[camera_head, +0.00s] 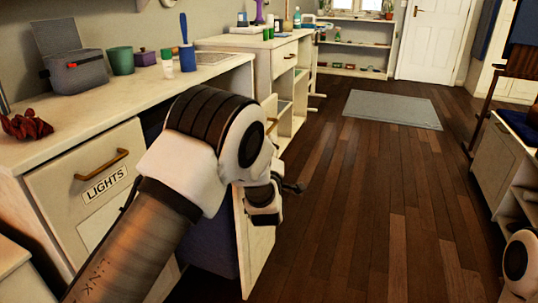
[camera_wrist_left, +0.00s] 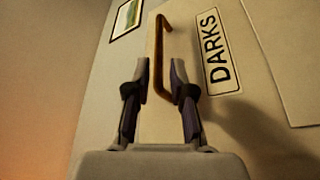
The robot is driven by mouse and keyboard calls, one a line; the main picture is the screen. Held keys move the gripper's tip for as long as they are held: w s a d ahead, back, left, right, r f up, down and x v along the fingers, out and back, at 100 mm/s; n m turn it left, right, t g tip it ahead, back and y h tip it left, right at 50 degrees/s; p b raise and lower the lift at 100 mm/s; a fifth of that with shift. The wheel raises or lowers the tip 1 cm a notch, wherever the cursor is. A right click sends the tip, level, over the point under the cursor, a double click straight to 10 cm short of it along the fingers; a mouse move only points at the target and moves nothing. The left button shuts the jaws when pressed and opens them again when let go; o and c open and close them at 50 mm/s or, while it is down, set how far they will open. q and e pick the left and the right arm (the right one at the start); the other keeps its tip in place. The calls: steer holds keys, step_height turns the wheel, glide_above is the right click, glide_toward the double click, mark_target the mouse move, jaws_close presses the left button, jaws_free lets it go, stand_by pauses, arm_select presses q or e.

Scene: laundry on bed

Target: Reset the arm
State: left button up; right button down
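My left arm reaches in from the lower left of the head view, with its gripper (camera_head: 290,188) beside an opened cabinet front (camera_head: 256,252). In the left wrist view the left gripper (camera_wrist_left: 158,88) is open, its two fingers apart with nothing between the tips that I can see as held. A brass handle (camera_wrist_left: 159,50) on a pale front appears beyond and between the fingers. Whether they touch it I cannot tell. A "DARKS" label (camera_wrist_left: 222,52) is to the right of the handle. My right gripper is not in view.
A "LIGHTS" front (camera_head: 85,180) with a brass handle is under the counter (camera_head: 120,108). A blue surface (camera_head: 210,245) shows inside the opened cabinet. Wooden floor (camera_head: 380,210) is clear to the right.

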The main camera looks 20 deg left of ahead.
arm_select(q)
steer(key=v, duration=0.4)
steer(key=shift+s, duration=0.2)
steer(key=s+a+f+m+g+h, duration=0.2)
steer(key=s+f+m+g, duration=0.25)
steer(key=s+f, duration=0.65)
steer(key=s+a+f+m+g+h, duration=0.15)
steer(key=s+f+m+g, duration=0.3)
steer(key=f, duration=1.35)
steer(key=s+d+f+m+g+h, duration=0.1)
steer(key=s+f+m+g, duration=0.3)
steer(key=s, duration=1)
steer(key=s+f+m+g+h, duration=0.15)
steer(key=s+f+g, duration=0.5)
steer(key=s, duration=0.85)
step_height(320, 180, up, 34)
steer(key=p, duration=3.3)
